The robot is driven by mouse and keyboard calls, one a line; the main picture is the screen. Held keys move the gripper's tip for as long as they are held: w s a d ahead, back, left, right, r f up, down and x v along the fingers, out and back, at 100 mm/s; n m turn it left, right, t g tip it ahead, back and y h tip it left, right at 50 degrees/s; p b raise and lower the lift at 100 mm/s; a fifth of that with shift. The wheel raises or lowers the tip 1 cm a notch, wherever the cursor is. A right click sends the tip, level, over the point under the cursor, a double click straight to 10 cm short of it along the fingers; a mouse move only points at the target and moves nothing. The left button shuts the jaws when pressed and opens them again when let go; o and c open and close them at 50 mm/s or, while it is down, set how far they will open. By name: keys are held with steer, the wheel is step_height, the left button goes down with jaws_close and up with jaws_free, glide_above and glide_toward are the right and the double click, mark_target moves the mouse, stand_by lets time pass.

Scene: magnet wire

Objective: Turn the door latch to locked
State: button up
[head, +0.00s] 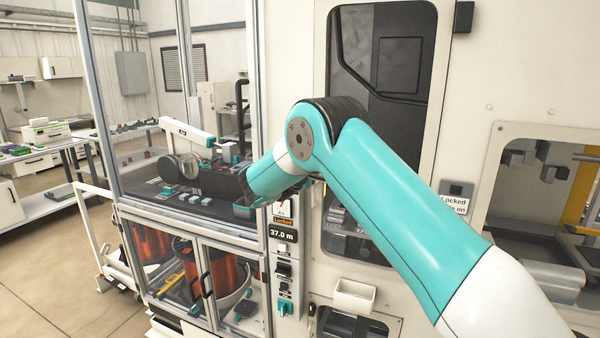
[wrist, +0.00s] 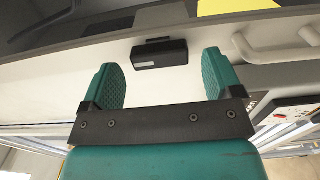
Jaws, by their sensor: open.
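My gripper (wrist: 161,64) is open in the wrist view, with its two teal ribbed fingers apart and nothing between their pads. A small black block (wrist: 159,53) on a pale surface shows between and just beyond the fingertips. It may be the door latch, but I cannot tell for sure, nor which way it is turned. No contact with the fingers shows. In the head view my teal arm crosses in front of the machine and its end hides the fingers. The tall machine door (head: 427,70) with a dark window stands behind my arm, and I cannot make out a latch there.
A white curved handle (wrist: 277,46) and a yellow patch (wrist: 238,6) lie near my gripper. A control strip (head: 285,268) with a "Locked" label and a "37.0 m" display stands left of the door. A glazed cabinet (head: 112,100) is further left, with open floor (head: 50,270) beyond.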

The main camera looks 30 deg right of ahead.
steer(key=b+v, duration=0.6)
steer(key=v, duration=1)
steer(key=shift+s, duration=0.2)
steer(key=shift+f, duration=0.15)
steer(key=s+a+f+m+g+y, duration=0.2)
steer(key=s+a+f+g+y, duration=0.2)
steer(key=s+f+y, duration=0.45)
steer(key=s+a+g+y, duration=0.3)
steer(key=s+a+y, duration=0.2)
steer(key=s, duration=0.8)
steer(key=s+a+r+n+g+y, duration=0.1)
steer(key=s+a+g+y, duration=0.3)
steer(key=s, duration=0.9)
steer(key=a+y, duration=0.1)
steer(key=a, duration=0.1)
steer(key=shift+s+a+r, duration=0.3)
steer(key=shift+s, duration=0.1)
